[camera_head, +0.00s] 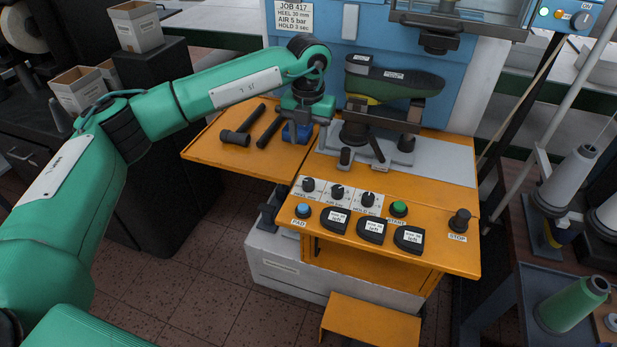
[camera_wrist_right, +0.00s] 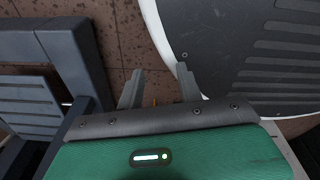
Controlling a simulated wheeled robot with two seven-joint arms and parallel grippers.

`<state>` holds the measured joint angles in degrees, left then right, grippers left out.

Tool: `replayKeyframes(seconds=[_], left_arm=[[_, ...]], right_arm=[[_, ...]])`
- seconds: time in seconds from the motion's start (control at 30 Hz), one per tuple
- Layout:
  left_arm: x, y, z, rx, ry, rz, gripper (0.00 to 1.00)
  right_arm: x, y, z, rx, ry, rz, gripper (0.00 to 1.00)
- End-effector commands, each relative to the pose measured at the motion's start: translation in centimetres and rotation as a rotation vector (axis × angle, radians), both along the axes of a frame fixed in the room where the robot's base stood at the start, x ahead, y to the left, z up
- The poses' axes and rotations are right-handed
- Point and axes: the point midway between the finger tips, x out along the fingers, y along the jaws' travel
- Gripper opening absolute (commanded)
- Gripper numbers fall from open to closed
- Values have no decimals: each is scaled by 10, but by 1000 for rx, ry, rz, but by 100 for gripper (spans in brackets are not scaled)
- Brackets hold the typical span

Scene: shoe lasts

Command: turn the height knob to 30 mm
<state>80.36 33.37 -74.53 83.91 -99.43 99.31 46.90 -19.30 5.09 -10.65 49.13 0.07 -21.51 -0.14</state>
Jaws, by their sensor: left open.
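Three black knobs on white scale plates stand in a row on the orange bench. The left one (camera_head: 308,185) appears to be the height knob; its scale is too small to read. The middle knob (camera_head: 337,192), labelled for air, and the right knob (camera_head: 368,199), labelled for hold, stand beside it. My left gripper (camera_head: 298,132) is open, pointing down over the back left of the bench, behind the knobs and apart from them. A job card (camera_head: 294,16) reads heel 30 mm. My right gripper (camera_wrist_right: 158,80) is open and empty above the floor.
A green shoe last (camera_head: 405,83) sits on the clamp stand behind the knobs. Hammers (camera_head: 240,130) lie left of my left gripper. A blue button (camera_head: 302,211), green button (camera_head: 399,208), black stop knob (camera_head: 459,221) and several dark labelled pads (camera_head: 371,230) surround the knob row.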

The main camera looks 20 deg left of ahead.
Motion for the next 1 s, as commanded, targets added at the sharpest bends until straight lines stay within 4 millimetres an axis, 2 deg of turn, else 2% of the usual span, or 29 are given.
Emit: replayKeyframes(seconds=[0.17,0.4,0.6,0.8,1.0], left_arm=[[-1,0,-27,-2,4,-2,52],[-1,-1,-78,-4,4,-2,52],[-1,-1,-113,-5,3,-2,52],[-1,-1,-131,-5,2,-3,52],[-1,-1,-134,-5,1,-4,52]], right_arm=[[-5,0,3,0,4,1,36],[-18,-2,6,-1,13,2,36],[-26,-4,7,-3,20,3,36],[-30,-4,7,-3,20,3,36],[-32,-5,6,-3,22,3,36]])
